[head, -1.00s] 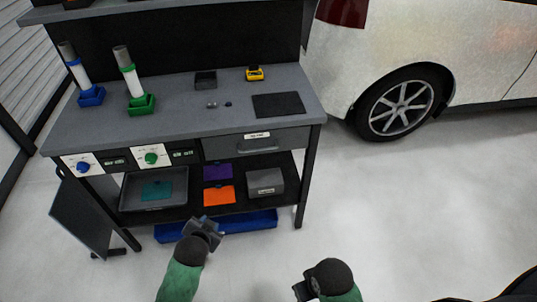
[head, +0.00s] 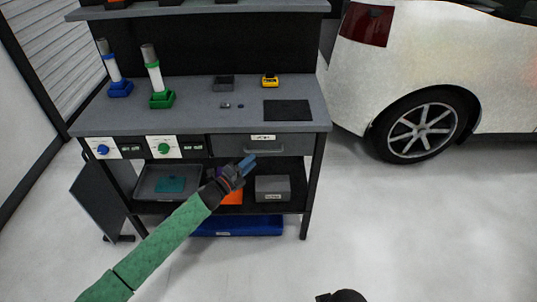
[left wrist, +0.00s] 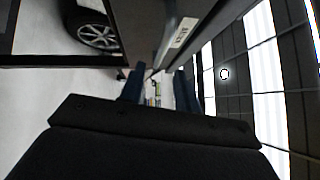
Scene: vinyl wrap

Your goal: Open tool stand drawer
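The tool stand (head: 90,120) is a grey workbench. Its drawer (head: 230,145) is a wide grey front under the right part of the top, with a white label above a bar handle (head: 262,151). The drawer looks shut. My left gripper (head: 249,164) has blue fingers and is just in front of and below the handle. In the left wrist view my left gripper (left wrist: 160,80) has its fingers apart, with the drawer front and label (left wrist: 182,32) ahead. I cannot tell whether the fingers touch the handle. Only the top of my right arm's end shows at the bottom edge; its fingers are hidden.
A grey box (head: 273,188) and a grey tray (head: 150,183) stand on the lower shelf, with a blue bin (head: 240,224) below. Blue and green holders (head: 162,98) stand on top. A white car (head: 480,70) is at right. Floor in front is clear.

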